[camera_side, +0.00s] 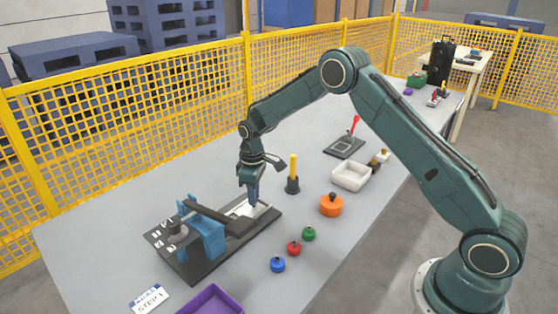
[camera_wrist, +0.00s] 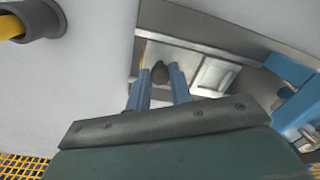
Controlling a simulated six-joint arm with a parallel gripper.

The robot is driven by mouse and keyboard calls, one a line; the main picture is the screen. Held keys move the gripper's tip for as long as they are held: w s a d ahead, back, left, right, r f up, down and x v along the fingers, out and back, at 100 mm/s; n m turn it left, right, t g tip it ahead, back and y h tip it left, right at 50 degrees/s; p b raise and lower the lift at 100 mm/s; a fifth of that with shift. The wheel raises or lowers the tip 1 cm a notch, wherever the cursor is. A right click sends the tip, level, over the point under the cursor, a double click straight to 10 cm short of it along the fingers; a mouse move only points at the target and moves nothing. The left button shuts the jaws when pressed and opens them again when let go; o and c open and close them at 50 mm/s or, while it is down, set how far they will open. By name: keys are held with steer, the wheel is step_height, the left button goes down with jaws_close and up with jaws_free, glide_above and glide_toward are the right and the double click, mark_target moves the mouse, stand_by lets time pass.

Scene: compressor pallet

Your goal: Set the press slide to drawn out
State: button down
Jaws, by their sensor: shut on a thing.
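The press (camera_side: 212,228) is a blue frame on a long dark base plate, in the left half of the side view. Its pale slide (camera_side: 262,212) lies at the base's right end, outside the blue frame. My gripper (camera_side: 252,197) points down onto the slide. In the wrist view my gripper (camera_wrist: 160,72) has its blue fingers on either side of a small dark knob (camera_wrist: 160,74) on the slide and is shut on it. The blue press frame shows at the right of the wrist view (camera_wrist: 300,100). The fingers hide part of the slide in the side view.
A dark cup with a yellow handle (camera_side: 293,177) stands close right of my gripper. An orange knob (camera_side: 331,205), white tray (camera_side: 351,177) and green, red and blue pieces (camera_side: 293,248) stand to the right. A purple tray (camera_side: 211,300) is in front. Yellow fencing (camera_side: 130,130) runs behind.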

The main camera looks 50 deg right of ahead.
steer(key=c, duration=1.3)
jaws_free()
steer(key=shift+d, duration=0.4)
steer(key=shift+o, duration=0.2)
steer(key=shift+a, duration=0.1)
steer(key=shift+a+r, duration=0.1)
steer(key=shift+r, duration=0.05)
step_height(320, 180, up, 14)
steer(key=shift+d+f, duration=0.2)
steer(key=shift+d, duration=0.1)
steer(key=shift+w+r, duration=0.1)
